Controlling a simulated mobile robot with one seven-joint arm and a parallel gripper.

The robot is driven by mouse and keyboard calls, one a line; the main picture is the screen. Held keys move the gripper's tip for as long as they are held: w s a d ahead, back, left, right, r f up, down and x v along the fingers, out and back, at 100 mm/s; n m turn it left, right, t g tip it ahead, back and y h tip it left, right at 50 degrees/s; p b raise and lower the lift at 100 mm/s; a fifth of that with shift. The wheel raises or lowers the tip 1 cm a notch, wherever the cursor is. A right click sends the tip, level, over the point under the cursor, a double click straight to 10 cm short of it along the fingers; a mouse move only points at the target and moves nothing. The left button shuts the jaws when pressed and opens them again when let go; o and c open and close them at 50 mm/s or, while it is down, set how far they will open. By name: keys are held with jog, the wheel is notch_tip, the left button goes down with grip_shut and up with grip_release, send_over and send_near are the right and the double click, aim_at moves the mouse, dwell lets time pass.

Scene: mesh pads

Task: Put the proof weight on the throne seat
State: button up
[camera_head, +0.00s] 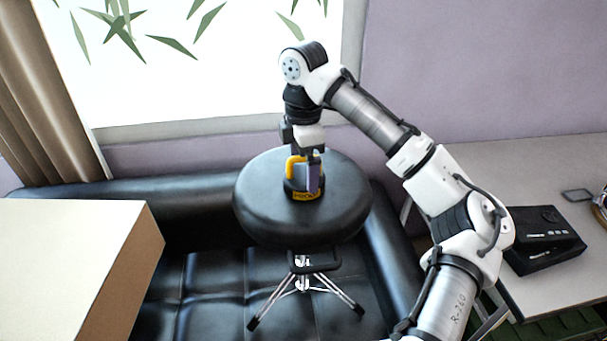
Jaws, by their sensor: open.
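The throne seat (262,212) is a round black padded stool top on a chrome tripod base, in the middle of the head view. The proof weight (304,195) is a small dark block with a yellow handle and a yellow labelled band. It stands upright on the seat, near the middle. My gripper (308,160) points down right at the weight's top, with its fingers around or just in front of the handle. The jaws are open. The fingers partly hide the weight, and I cannot tell whether they touch it.
A black leather sofa (205,280) lies behind and under the stool. A pale box-like surface (70,265) fills the lower left. A grey table (545,175) at the right holds a black box-shaped device (543,240). A window and curtain (45,90) are at the back.

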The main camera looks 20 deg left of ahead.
notch_tip(320, 180, up, 8)
jog(key=shift+r, duration=0.25)
dwell(0.4)
